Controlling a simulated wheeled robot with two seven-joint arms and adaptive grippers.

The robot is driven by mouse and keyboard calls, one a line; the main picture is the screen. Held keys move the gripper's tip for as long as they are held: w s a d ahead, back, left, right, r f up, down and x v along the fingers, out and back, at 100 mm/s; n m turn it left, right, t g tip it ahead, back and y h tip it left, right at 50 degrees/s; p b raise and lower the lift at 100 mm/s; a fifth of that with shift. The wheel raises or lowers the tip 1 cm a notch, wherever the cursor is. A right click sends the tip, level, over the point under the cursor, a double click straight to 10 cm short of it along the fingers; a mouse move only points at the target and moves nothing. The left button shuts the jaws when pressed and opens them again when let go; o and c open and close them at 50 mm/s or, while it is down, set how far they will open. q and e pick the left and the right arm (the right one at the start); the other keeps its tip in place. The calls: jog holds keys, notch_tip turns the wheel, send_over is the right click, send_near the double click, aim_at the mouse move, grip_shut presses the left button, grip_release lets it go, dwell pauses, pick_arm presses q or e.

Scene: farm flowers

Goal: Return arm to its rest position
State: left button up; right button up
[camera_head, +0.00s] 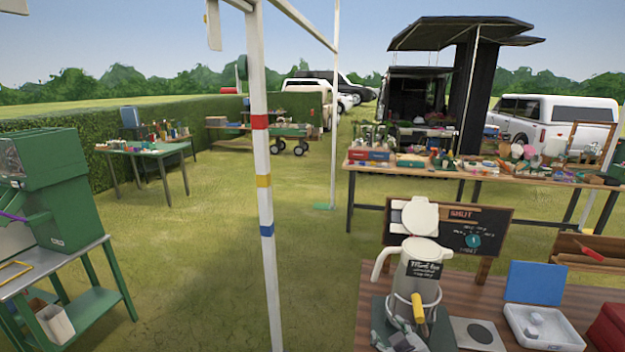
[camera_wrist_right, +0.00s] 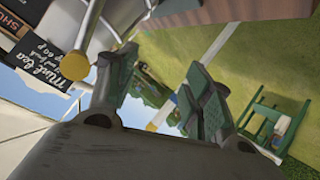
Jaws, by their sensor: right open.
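My right gripper (camera_head: 400,340) is at the bottom of the head view, low in front of the metal mint tea jug (camera_head: 418,272). In the wrist view its two green-padded fingers (camera_wrist_right: 162,88) stand apart with nothing between them. The jug stands upright on the brown table (camera_head: 372,290), with a pale lid (camera_head: 420,216) raised at its top and a dark label on its side. The label (camera_wrist_right: 62,62) also shows in the wrist view. A yellow-tipped part (camera_head: 418,308) sits low on the jug's front. My left gripper is out of view.
A blue-lidded white box (camera_head: 545,330), a grey scale-like plate (camera_head: 477,334) and a red object (camera_head: 608,325) lie right of the jug. A chalkboard (camera_head: 490,228) stands behind. A striped white pole (camera_head: 262,180) rises left of the table. Open grass (camera_head: 190,260) lies beyond it.

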jog(key=s+d+f+m+g, duration=0.2)
jog(key=s+f+g, duration=0.3)
jog(key=s, duration=0.4)
jog(key=s+d+f+m+g, duration=0.1)
jog(key=s+f+m+g, duration=0.15)
jog(key=s+f, duration=0.6)
jog(key=s+f+g, duration=0.1)
jog(key=s+f, duration=0.1)
jog(key=f, duration=1.4)
jog(key=s+f+g, duration=0.1)
jog(key=s+f, duration=0.1)
jog(key=f, duration=1.3)
jog(key=s+d+f, duration=0.2)
jog(key=s+f, duration=0.8)
jog(key=s, duration=0.1)
jog(key=s+d+f+g, duration=0.1)
jog(key=s+d+f, duration=0.1)
jog(key=s+f, duration=0.8)
jog(key=shift+s+f+n, duration=0.4)
jog(key=shift+s+n, duration=0.05)
jog(key=shift+s, duration=0.25)
jog(key=shift+s+d+g, duration=0.1)
jog(key=shift+g, duration=0.15)
